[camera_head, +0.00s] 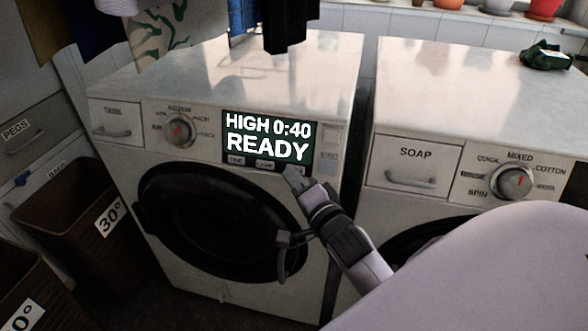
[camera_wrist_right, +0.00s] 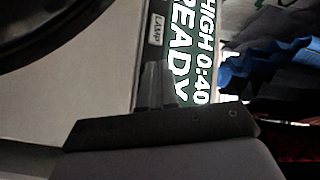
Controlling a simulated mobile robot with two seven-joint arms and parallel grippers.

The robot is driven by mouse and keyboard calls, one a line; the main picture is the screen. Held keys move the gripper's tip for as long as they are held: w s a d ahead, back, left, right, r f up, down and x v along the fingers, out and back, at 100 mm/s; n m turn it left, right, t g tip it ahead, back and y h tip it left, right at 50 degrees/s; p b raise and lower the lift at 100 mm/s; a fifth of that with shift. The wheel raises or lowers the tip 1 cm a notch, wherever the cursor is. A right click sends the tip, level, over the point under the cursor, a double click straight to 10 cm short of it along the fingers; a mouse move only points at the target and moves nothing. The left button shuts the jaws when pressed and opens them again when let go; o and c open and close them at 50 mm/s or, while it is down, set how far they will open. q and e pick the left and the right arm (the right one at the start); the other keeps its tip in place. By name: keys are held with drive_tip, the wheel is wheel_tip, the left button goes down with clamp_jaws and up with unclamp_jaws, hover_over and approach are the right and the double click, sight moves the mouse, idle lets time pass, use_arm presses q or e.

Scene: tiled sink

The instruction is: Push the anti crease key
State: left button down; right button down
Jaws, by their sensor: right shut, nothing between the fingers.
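The left machine has a dark display (camera_head: 268,135) reading "HIGH 0:40 READY". Below it is a row of small keys: a left key (camera_head: 236,160) with a label too small to read surely, a middle LAMP key (camera_head: 265,164), and a right key mostly hidden by my right gripper. No label reading anti crease is legible. My right gripper (camera_head: 292,172) is shut and empty, its tips at the right end of the key row. In the wrist view the closed fingers (camera_wrist_right: 155,85) are beside the LAMP key (camera_wrist_right: 156,29), over the display's lower edge; contact is unclear. My left gripper is out of view.
The machine has a dial (camera_head: 179,130), a drawer (camera_head: 116,127), a dark round door (camera_head: 215,222) and pale panels (camera_head: 329,145) right of the display. A second machine (camera_head: 470,90) stands right. Clothes (camera_head: 285,30) hang above; a basket (camera_head: 75,215) stands left.

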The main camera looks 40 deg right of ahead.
drive_tip(key=shift+d, duration=0.1)
idle(0.4)
drive_tip(key=shift+w+d+f, duration=0.15)
drive_tip(key=shift+w+d, duration=0.1)
drive_tip(key=shift+w, duration=0.05)
idle(0.4)
drive_tip(key=shift+s+a+p, duration=0.3)
drive_tip(key=shift+a+p, duration=0.05)
drive_tip(key=shift+p, duration=0.25)
drive_tip(key=shift+r, duration=0.2)
